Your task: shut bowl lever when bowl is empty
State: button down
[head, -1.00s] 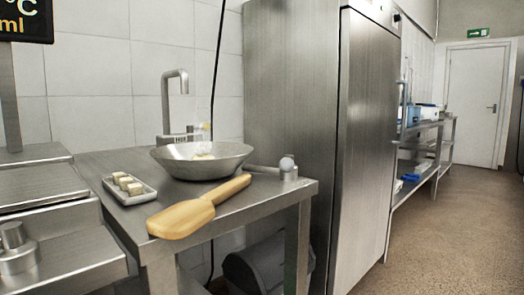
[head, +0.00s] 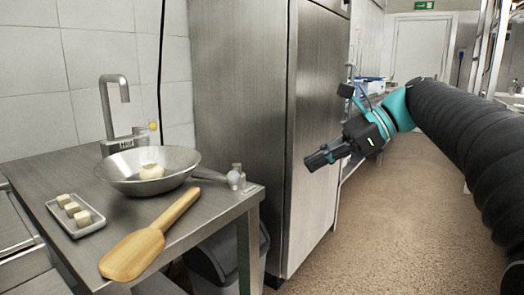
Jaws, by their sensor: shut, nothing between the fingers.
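The wide metal bowl (head: 120,178) stands on the steel table, and a pale rounded lump (head: 151,171) lies in it, so it is not empty. A short metal lever (head: 207,175) runs from the bowl's right side to a small post with a pale ball (head: 233,178). A small yellow knob (head: 153,126) shows behind the bowl's rim; what it belongs to is unclear. My gripper (head: 314,161) is shut and empty, in the air to the right of the table, in front of the tall steel cabinet. It points left and is well apart from the bowl and lever.
A wooden paddle (head: 135,253) lies at the table's (head: 60,183) front. A small tray (head: 87,225) with pale cubes is at left. A tap (head: 116,100) rises behind the bowl. The steel cabinet (head: 240,90) stands right of the table, with open floor (head: 380,240) beyond.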

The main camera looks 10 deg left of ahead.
notch_tip(320, 180, up, 3)
jog(key=w+g, duration=0.1)
jog(key=w, duration=0.1)
jog(key=y+b, duration=0.1)
jog(key=b, duration=0.1)
send_near(235, 173)
jog(key=w+a+f, duration=0.1)
jog(key=a+f, duration=0.3)
jog(key=a, duration=0.1)
jog(key=shift+s+a+m, duration=0.1)
jog(key=shift+a+m, duration=0.3)
jog(key=shift+a, duration=0.2)
